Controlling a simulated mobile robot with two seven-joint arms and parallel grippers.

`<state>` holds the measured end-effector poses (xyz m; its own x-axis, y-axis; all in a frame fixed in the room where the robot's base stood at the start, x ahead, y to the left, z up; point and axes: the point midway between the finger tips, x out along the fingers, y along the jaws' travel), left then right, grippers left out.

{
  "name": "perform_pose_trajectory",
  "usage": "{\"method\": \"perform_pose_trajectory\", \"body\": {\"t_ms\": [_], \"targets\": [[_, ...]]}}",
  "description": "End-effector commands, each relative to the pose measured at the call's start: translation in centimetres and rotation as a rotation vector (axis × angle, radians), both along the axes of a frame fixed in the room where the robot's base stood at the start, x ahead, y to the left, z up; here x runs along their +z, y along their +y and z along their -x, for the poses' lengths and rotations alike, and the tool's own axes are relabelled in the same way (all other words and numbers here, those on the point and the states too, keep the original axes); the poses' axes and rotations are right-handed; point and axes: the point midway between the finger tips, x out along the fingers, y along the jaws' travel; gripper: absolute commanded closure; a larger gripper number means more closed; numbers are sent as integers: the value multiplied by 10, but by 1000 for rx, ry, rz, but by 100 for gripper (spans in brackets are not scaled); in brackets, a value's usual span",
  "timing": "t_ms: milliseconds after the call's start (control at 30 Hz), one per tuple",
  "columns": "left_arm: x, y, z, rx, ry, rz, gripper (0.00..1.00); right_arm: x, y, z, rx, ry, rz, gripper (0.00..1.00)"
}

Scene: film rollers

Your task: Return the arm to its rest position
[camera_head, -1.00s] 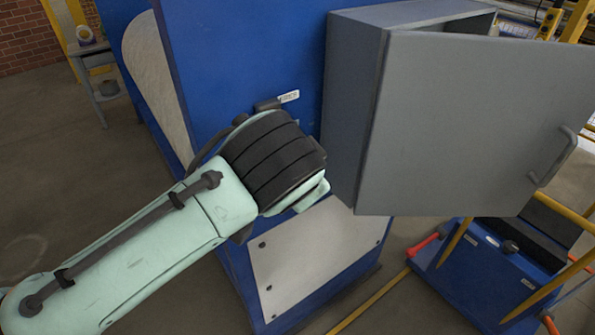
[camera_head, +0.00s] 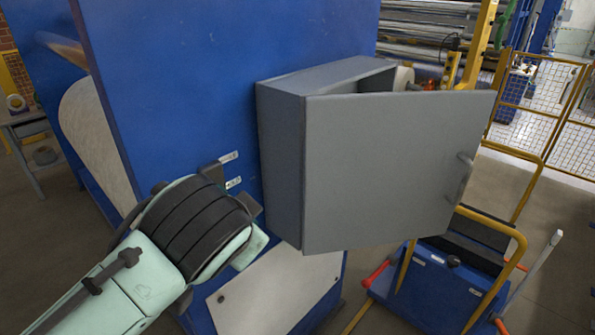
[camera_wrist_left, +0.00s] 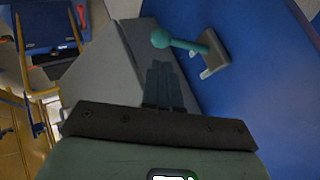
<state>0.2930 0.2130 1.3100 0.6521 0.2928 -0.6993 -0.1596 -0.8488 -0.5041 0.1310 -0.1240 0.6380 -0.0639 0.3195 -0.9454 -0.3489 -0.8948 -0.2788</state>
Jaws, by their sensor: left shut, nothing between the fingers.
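My left arm (camera_head: 125,285) comes in from the lower left of the head view, its black ribbed wrist in front of the blue machine panel (camera_head: 180,60). My left gripper (camera_wrist_left: 163,68) shows in the left wrist view with its dark fingers shut together and nothing between them. In the head view its fingers are hidden behind the wrist. A teal lever with a round knob (camera_wrist_left: 160,39) sticks out from a bracket on the blue panel, just beyond the fingertips and seemingly apart from them. My right gripper is not in view.
A grey cabinet (camera_head: 280,150) hangs on the blue panel right of my wrist, its door (camera_head: 390,170) standing ajar. A blue cart (camera_head: 430,290) with yellow rails stands below right. Yellow mesh fencing (camera_head: 540,100) is farther back. A small side table (camera_head: 30,120) is at far left.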

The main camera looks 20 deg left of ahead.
Motion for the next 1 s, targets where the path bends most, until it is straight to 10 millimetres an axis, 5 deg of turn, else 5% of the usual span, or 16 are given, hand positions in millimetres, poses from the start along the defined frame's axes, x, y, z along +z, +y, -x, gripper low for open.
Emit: {"method": "perform_pose_trajectory", "body": {"t_ms": [167, 267, 433, 600, 767, 1000], "targets": [[-12, -2, -10, -13, 20, 13, 100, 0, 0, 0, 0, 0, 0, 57], [-47, -7, -34, -47, 74, 55, 100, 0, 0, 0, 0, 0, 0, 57], [-158, -26, -84, -121, 218, 205, 100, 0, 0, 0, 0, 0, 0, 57], [-287, -50, -103, -136, 361, 406, 100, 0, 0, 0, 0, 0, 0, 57], [-407, -71, -85, -70, 486, 604, 100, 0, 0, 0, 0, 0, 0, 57], [-565, -94, 3, 188, 644, 839, 100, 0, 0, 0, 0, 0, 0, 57]]}}
